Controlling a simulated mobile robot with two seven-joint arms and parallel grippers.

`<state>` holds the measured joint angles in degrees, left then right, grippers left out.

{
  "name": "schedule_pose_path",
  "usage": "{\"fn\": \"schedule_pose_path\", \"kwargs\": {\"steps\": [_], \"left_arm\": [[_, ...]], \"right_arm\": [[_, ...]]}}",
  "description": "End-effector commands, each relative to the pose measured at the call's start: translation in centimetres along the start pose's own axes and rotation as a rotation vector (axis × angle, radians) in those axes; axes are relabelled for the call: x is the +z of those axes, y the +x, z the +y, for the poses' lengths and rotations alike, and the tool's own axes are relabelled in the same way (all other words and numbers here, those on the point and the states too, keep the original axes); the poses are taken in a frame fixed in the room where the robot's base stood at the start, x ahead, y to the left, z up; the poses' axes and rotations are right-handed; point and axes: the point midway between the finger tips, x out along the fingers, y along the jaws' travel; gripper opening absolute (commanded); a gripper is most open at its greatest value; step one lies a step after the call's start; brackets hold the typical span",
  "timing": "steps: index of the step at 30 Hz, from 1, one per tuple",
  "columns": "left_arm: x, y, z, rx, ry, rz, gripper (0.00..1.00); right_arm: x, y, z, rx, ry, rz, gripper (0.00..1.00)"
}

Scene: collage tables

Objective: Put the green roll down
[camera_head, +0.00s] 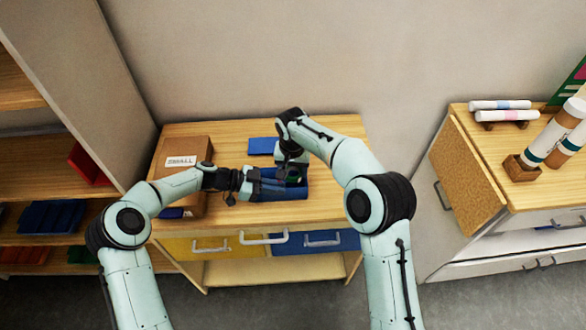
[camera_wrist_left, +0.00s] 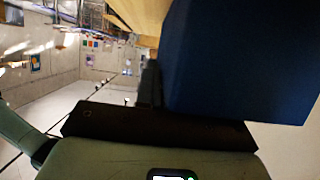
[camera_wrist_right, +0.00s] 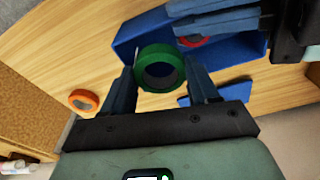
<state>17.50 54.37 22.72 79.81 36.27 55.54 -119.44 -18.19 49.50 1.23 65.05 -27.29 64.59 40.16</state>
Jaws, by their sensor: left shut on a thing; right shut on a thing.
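The green roll (camera_wrist_right: 142,72) is a ring of tape held between the fingers of my right gripper (camera_wrist_right: 160,82). In the head view my right gripper (camera_head: 293,178) is over the blue open box (camera_head: 283,193), and the green roll is mostly hidden there. In the right wrist view the roll overlaps the box's edge; I cannot tell whether it touches. A red roll (camera_wrist_right: 192,41) lies inside the box. My left gripper (camera_head: 250,186) is shut on the blue box at its left end. The box's blue side (camera_wrist_left: 240,60) fills much of the left wrist view.
An orange roll (camera_wrist_right: 83,100) lies on the wooden tabletop (camera_head: 220,135). A flat blue piece (camera_head: 262,146) lies behind the box. A brown carton marked SMALL (camera_head: 180,185) stands at left. A second table (camera_head: 510,190) with paper rolls stands at right.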

Motion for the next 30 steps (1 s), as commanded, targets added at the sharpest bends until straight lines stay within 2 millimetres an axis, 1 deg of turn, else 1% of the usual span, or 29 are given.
{"fn": "schedule_pose_path", "kwargs": {"steps": [7, 18, 21, 22, 24, 30], "left_arm": [[0.0, 0.0, 0.0, 0.0, 0.0, 0.0, 0.0], [0.0, 0.0, 0.0, 0.0, 0.0, 0.0, 0.0], [0.0, 0.0, 0.0, 0.0, 0.0, 0.0, 0.0], [0.0, 0.0, 0.0, 0.0, 0.0, 0.0, 0.0], [0.0, 0.0, 0.0, 0.0, 0.0, 0.0, 0.0], [0.0, -0.1, -0.1, -0.003, 0.0, 0.0, 0.0]], "right_arm": [[0.0, 0.0, 0.0, -0.001, 0.0, 0.001, 0.3], [0.1, 1.2, 0.0, 0.0, -0.001, 0.0, 0.3], [0.1, 1.2, 0.0, 0.0, -0.001, 0.001, 0.3], [0.1, 1.2, 0.0, 0.0, -0.001, 0.0, 0.66], [0.1, 1.2, 0.0, 0.001, 0.0, 0.0, 0.85], [0.1, 1.3, 0.3, 0.006, 0.002, 0.0, 0.85]]}}
